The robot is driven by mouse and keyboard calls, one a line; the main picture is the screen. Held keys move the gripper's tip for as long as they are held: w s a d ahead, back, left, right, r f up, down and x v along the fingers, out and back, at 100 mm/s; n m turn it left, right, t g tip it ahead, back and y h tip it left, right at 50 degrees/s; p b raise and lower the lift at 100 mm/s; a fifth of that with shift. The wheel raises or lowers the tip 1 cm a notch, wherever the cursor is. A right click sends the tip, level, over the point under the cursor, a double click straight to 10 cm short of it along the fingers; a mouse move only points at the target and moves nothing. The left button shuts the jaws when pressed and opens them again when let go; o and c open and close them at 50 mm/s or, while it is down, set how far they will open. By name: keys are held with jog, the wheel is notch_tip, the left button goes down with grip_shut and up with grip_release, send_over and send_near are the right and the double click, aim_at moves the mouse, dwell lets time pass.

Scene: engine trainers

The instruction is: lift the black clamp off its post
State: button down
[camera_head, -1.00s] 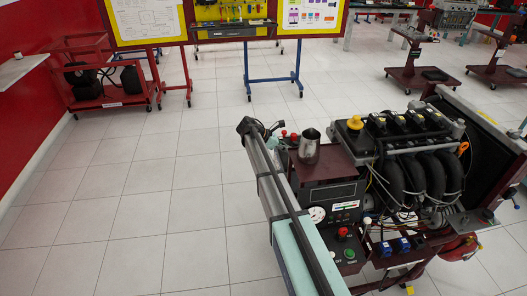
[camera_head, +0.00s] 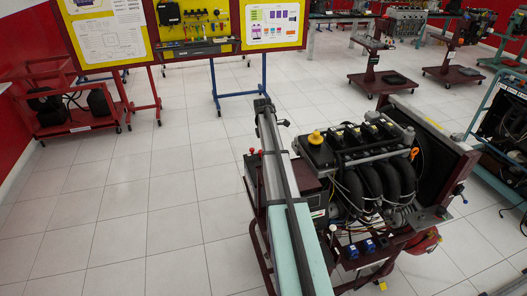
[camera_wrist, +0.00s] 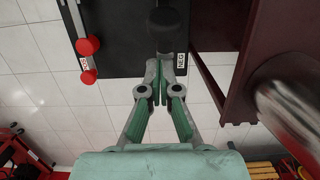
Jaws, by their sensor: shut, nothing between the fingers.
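A black rounded piece (camera_wrist: 168,30), which I take to be the black clamp, shows in the wrist view at the edge of a black box (camera_wrist: 115,35). My gripper (camera_wrist: 165,75) is shut and empty, with its fingertips just below this piece in the picture. I cannot tell whether they touch it. A post under the clamp cannot be made out. In the head view my own arm covers this area, and the gripper and clamp cannot be picked out there.
Two red rounded pieces (camera_wrist: 88,60) sit left of the clamp. A dark red panel (camera_wrist: 225,70) and a blurred silver object (camera_wrist: 290,95) are close on the right. The engine trainer (camera_head: 375,175) stands right of my arm. Open tiled floor (camera_head: 130,210) lies left.

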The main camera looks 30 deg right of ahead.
jog(key=shift+s+d+r+y, duration=0.15)
jog(key=shift+d+r, duration=0.15)
jog(key=shift+d, duration=0.2)
jog(key=shift+s+d+r+y, duration=0.15)
jog(key=shift+d+r, duration=0.1)
jog(key=shift+d, duration=0.25)
jog(key=shift+d+r, duration=0.2)
notch_tip(320, 180, up, 10)
jog(key=p, duration=0.5)
jog(key=shift+a+f, duration=0.25)
jog(key=shift+a, duration=0.15)
